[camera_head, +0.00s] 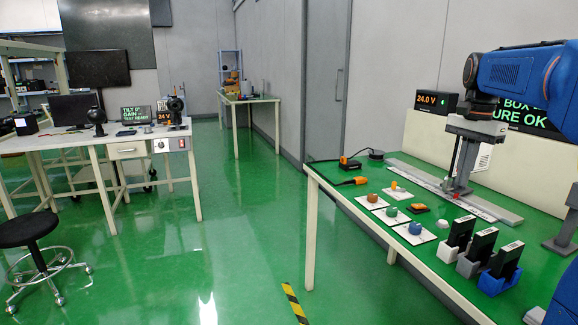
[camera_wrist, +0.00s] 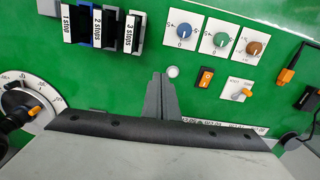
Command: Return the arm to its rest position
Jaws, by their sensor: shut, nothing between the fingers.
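In the wrist view my gripper (camera_wrist: 158,78) has its two grey fingers together, with nothing between them. The fingertips appear over the green bench (camera_wrist: 260,65), close beside a round white button (camera_wrist: 172,71) in the picture; their height above it is hard to tell. In the head view my blue arm (camera_head: 525,80) reaches in from the upper right, over the right bench (camera_head: 350,185). The fingertips are not clear in that view.
On the bench are blue (camera_head: 415,228), green (camera_head: 390,211) and brown (camera_head: 372,198) knobs, an orange switch (camera_wrist: 205,77) and labelled filter holders (camera_head: 482,242). A grey rail (camera_head: 425,180) runs behind them. The floor between the benches (camera_head: 245,210) is clear except for a striped marking.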

